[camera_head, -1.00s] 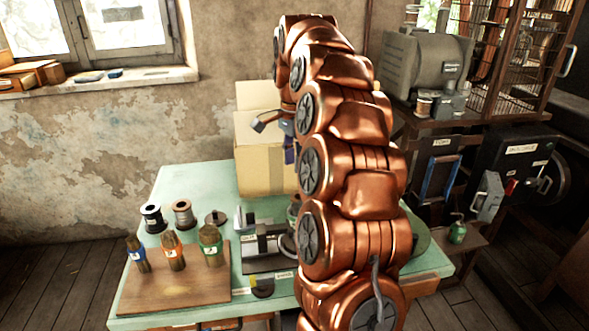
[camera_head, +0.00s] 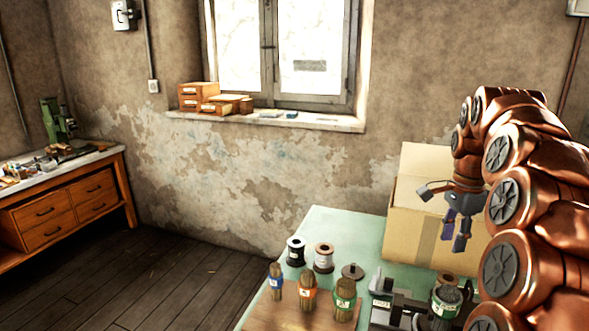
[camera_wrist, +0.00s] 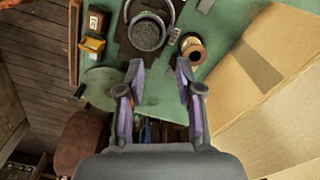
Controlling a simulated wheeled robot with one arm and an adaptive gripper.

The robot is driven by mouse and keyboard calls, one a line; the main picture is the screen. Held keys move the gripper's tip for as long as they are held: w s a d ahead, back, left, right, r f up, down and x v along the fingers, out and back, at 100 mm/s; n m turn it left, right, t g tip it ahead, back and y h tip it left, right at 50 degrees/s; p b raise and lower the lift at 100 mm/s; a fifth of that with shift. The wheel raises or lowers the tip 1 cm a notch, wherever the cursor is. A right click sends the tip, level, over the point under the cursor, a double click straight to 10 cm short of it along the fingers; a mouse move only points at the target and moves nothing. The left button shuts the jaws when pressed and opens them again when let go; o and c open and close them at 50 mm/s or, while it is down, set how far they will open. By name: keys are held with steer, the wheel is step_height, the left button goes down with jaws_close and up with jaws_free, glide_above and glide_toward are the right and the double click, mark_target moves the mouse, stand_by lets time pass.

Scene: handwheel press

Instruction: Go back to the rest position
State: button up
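My gripper (camera_head: 459,238) hangs from my copper arm at the right of the head view, in front of the cardboard box, fingers pointing down. In the wrist view my gripper (camera_wrist: 158,80) has its two purple-padded fingers spread apart, with nothing between them. Below it lies the green tabletop (camera_wrist: 160,100). A dark round textured top (camera_wrist: 148,32), with a ring around part of it, shows ahead of the fingers, apart from them. The press area (camera_head: 400,300) is partly hidden behind my arm in the head view.
An open cardboard box (camera_head: 412,225) stands at the table's back. A drawer bench (camera_head: 65,210) is at far left. The floor (camera_head: 160,280) between is clear.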

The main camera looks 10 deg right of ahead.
steer(key=s+a+f+n, duration=0.3)
steer(key=s+a+n, duration=0.7)
steer(key=s+a, duration=0.45)
steer(key=s+a+f+n+g, duration=0.1)
steer(key=s+a+f+n, duration=0.3)
steer(key=s, duration=0.5)
steer(key=s+a+f+n, duration=0.4)
steer(key=s+f, duration=0.1)
steer(key=s, duration=0.4)
steer(key=shift+a+f+g, duration=0.15)
steer(key=shift+f+g, duration=0.25)
